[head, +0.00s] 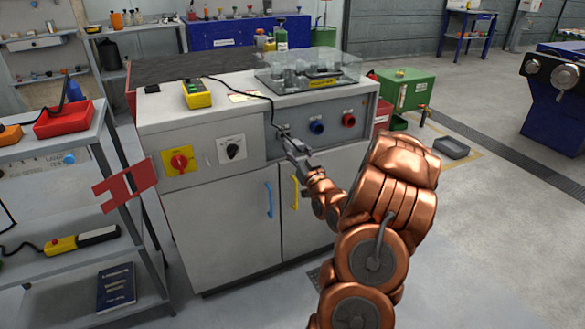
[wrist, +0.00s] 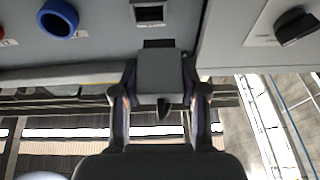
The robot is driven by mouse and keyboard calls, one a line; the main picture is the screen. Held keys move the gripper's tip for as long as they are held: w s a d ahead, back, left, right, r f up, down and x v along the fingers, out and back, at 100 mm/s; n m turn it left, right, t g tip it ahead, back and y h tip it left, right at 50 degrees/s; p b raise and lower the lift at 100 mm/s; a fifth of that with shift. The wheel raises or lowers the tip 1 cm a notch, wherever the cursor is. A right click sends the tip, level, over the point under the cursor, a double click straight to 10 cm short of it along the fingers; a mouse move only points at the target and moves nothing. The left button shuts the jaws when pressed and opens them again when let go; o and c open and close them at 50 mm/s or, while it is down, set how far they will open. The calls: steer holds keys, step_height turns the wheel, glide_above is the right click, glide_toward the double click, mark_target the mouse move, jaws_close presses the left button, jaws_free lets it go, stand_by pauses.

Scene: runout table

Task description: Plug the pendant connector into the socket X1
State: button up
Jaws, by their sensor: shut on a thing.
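The yellow pendant (head: 197,95) lies on top of the grey cabinet, and its black cable (head: 262,92) runs across the top and down to my gripper (head: 287,138). My gripper is shut on the grey pendant connector (wrist: 160,78), with one finger on each side. The connector's dark front end points at the panel. A rectangular dark socket (wrist: 150,13) is in the panel just beyond, slightly left of the connector's line. A strip of bare panel shows between them in the picture. No X1 label is readable. In the head view my gripper and the cable obscure this socket.
A blue round socket (head: 317,126) and a red one (head: 348,119) are right of my gripper. A black knob (head: 232,149) and a red-yellow switch (head: 180,160) are left. Door handles, blue (head: 269,200) and yellow (head: 295,192), stick out below. A shelf rack stands left.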

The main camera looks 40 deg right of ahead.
mark_target(285, 133)
steer(key=shift+s+d+f+t+b, duration=0.15)
steer(key=shift+s+f+b, duration=0.15)
steer(key=shift+s, duration=0.2)
steer(key=shift+s+f+t+b, duration=0.15)
steer(key=shift+s+f+b, duration=0.05)
steer(key=shift+s+f, duration=0.2)
steer(key=shift+s+r+h, duration=0.25)
steer(key=shift+h, duration=0.05)
steer(key=shift+f, duration=0.1)
steer(key=shift+w+d, duration=0.2)
steer(key=shift+w, duration=0.35)
steer(key=shift+w+d, duration=0.15)
steer(key=shift+w, duration=0.4)
steer(key=shift+w+d+p, duration=0.2)
steer(key=shift+w+d, duration=0.1)
steer(key=shift+w, duration=0.5)
steer(key=shift+w+d+p, duration=0.2)
steer(key=shift+w+d, duration=0.05)
steer(key=shift+w, duration=0.55)
steer(key=shift+w+d, duration=0.2)
steer(key=shift+w, duration=0.45)
steer(key=shift+w+d, duration=0.2)
steer(key=shift+w, duration=0.45)
